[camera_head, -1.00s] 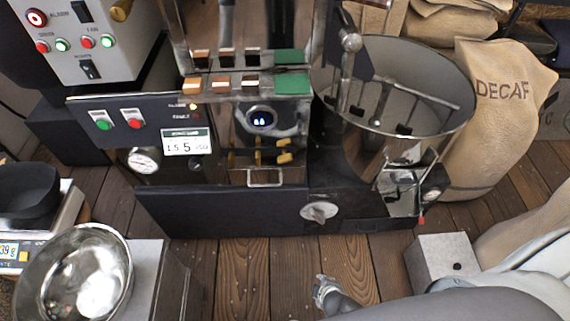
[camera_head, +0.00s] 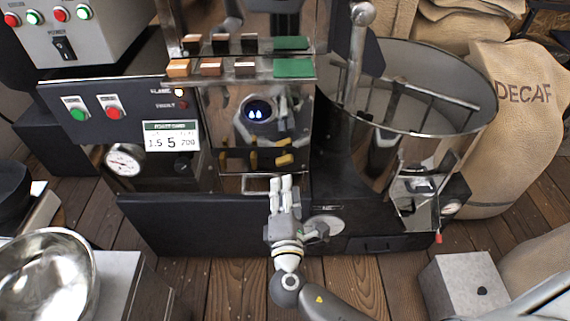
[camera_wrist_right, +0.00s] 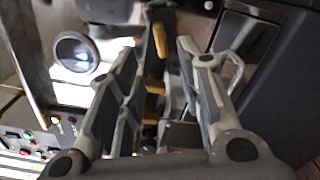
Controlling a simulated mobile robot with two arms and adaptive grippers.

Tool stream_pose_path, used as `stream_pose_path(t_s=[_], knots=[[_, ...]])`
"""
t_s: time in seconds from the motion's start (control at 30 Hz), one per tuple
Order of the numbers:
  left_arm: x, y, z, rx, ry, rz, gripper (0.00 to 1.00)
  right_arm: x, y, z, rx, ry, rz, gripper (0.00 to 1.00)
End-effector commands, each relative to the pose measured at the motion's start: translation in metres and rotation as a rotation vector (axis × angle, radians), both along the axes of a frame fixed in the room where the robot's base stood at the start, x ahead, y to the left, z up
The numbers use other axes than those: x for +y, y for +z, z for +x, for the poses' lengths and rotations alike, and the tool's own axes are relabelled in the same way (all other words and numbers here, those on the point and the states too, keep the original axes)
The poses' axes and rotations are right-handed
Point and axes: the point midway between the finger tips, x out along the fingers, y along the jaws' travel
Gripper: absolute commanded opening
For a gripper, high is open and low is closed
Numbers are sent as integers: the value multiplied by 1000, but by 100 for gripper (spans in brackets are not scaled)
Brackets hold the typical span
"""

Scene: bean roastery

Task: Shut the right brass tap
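The roaster front (camera_head: 215,120) carries small yellow brass tap parts below its round blue-lit window. The left brass tap (camera_head: 253,159) and the right brass tap (camera_head: 284,160) sit side by side there; how far each is turned is too small to tell. My right gripper (camera_head: 285,181) is open and empty, with its fingers pointing at the roaster just below the right tap. In the right wrist view, brass pieces (camera_wrist_right: 158,40) show in the gap between the fingers (camera_wrist_right: 168,48), apart from them as far as I can tell. My left gripper is out of view.
A metal handle (camera_head: 262,184) lies just below the taps, beside my fingertips. The round cooling drum (camera_head: 480,110) stands to the right, with a DECAF sack (camera_head: 525,130) behind. A steel bowl (camera_head: 45,275) is at the lower left.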

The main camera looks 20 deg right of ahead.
Motion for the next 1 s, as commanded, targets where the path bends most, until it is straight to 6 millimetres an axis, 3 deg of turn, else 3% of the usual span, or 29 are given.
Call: stream_pose_path(t_s=[0.5,0.7,1.0], knots=[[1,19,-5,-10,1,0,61,-24,0,85,0,0,-1,34],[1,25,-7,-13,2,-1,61,-29,-1,98,2,0,1,34],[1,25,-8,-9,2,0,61,-29,-1,99,3,0,1,31]])
